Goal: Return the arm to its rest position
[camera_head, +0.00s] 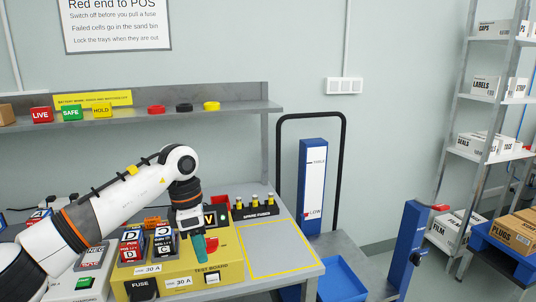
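My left arm (110,206) comes in from the left, white with dark and orange bands, and bends down at the wrist. My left gripper (197,246) points down over the right part of the yellow test board (221,272). A teal piece shows at its tip; I cannot tell whether it is a finger or a held thing, nor whether the fingers are open. A red part (214,243) of the board is just to its right. My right gripper is not in view.
A yellow-outlined area (277,248) on the bench is clear. A shelf (140,116) runs above. A blue tray (340,280) lies to the right.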

